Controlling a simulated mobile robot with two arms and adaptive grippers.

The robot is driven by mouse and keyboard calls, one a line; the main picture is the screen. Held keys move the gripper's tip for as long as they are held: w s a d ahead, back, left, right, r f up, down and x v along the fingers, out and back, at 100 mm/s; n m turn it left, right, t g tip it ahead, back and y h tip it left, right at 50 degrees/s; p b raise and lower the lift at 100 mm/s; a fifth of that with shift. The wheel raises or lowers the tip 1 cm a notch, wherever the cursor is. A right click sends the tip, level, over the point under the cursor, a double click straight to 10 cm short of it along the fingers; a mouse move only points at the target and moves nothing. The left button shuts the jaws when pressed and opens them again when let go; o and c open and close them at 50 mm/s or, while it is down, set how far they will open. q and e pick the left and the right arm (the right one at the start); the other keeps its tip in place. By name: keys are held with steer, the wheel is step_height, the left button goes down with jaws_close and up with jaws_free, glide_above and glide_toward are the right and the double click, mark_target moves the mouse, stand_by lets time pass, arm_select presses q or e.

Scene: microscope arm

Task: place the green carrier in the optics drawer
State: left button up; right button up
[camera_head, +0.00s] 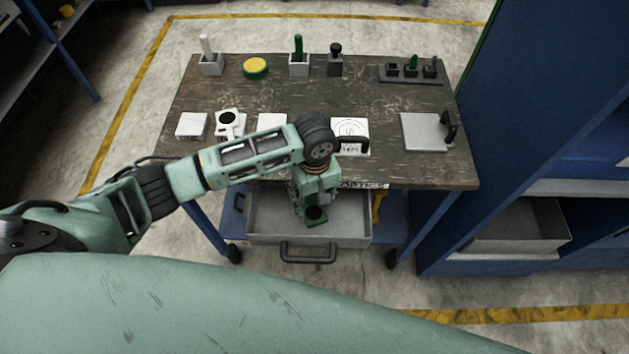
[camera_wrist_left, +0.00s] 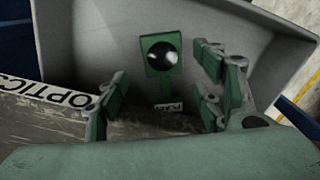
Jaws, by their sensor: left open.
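The green carrier (camera_head: 315,215), a small green plate with a dark round lens, lies in the open grey optics drawer (camera_head: 268,228) below the table's front edge. In the left wrist view, the carrier (camera_wrist_left: 161,54) shows whole against the grey inside of the drawer (camera_wrist_left: 95,45), with a small label at the end of its stem. My left gripper (camera_head: 308,200) is over the drawer, just above the carrier. In the wrist view the fingers of the left gripper (camera_wrist_left: 165,85) are spread, with the carrier beyond them and clear space between. My right gripper is not in view.
The worn table (camera_head: 300,98) holds white square pads, a yellow-topped disc (camera_head: 255,67), small holders and a dark rack (camera_head: 410,74). The drawer handle (camera_head: 308,252) sticks out in front. A blue cabinet (camera_head: 540,100) stands close on the right.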

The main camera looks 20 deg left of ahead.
mark_target(315, 208)
arm_select(q)
step_height(315, 208, up, 10)
steer(key=shift+w, duration=0.15)
steer(key=shift+a+f, duration=0.1)
steer(key=shift+f, duration=0.1)
stand_by(0.4)
